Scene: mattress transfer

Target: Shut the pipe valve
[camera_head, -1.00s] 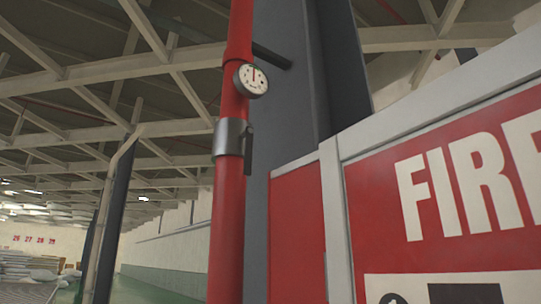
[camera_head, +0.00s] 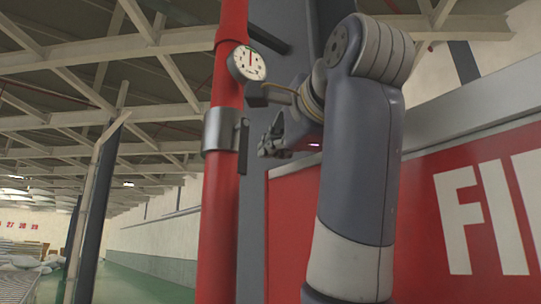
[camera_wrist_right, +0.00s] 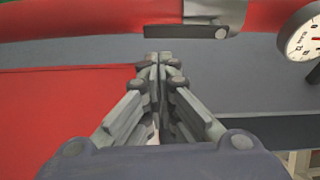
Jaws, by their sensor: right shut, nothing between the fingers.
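The red pipe (camera_head: 218,215) runs up the head view. A grey metal collar with a short dark lever (camera_head: 244,134), the pipe valve (camera_head: 220,130), sits around it. The lever hangs down along the pipe's right side. My right gripper (camera_head: 266,150) is just right of the lever, apart from it in the picture, and is shut and empty. In the right wrist view the closed fingertips (camera_wrist_right: 161,60) point toward the pipe (camera_wrist_right: 90,18); the valve collar (camera_wrist_right: 222,10) and lever (camera_wrist_right: 205,30) lie beyond them, slightly right. My left gripper is not in view.
A white round gauge (camera_head: 247,63) is on the pipe above the valve; it also shows in the wrist view (camera_wrist_right: 304,32). A dark grey column (camera_head: 290,80) stands behind. A red sign (camera_head: 450,215) with white letters is at right. Open hall lies left.

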